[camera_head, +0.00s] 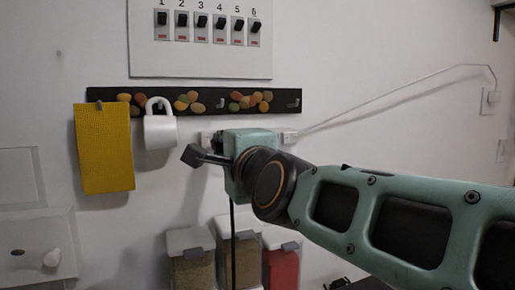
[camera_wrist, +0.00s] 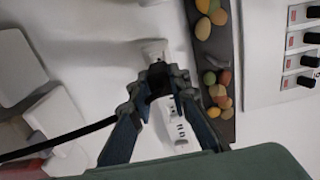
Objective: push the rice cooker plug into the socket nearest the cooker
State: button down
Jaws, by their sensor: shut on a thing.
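My gripper (camera_wrist: 158,88) is close to the wall, its fingers shut on a black plug (camera_wrist: 158,76) in the wrist view. A black cord (camera_wrist: 75,135) runs left from the plug; the cord hangs straight down in the head view (camera_head: 233,245). A white power strip (camera_wrist: 175,125) lies behind the fingers, with its other end (camera_wrist: 153,48) beyond the plug. In the head view, both ends (camera_head: 289,136) show either side of my wrist. I cannot tell whether the plug touches a socket. No rice cooker shows clearly.
A dark pebble rack (camera_head: 215,100) holds a white mug (camera_head: 160,128) and yellow cloth (camera_head: 105,150) left of my gripper. A numbered switch panel (camera_head: 200,55) is above. Spice dispensers (camera_head: 190,270) stand below. A white cable (camera_head: 390,92) runs right to a wall outlet (camera_head: 490,100).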

jog(key=shift+w+a, duration=0.1)
jog(key=shift+w, duration=0.1)
jog(key=shift+w+a, duration=0.15)
jog(key=shift+w, duration=0.15)
jog(key=shift+w+a+b, duration=0.3)
jog(key=shift+w+b, duration=0.1)
jog(key=shift+w, duration=0.15)
jog(key=shift+r, duration=0.1)
jog(key=c, duration=1.7)
grip_release()
jog(key=shift+w, duration=0.1)
jog(key=shift+c, duration=0.2)
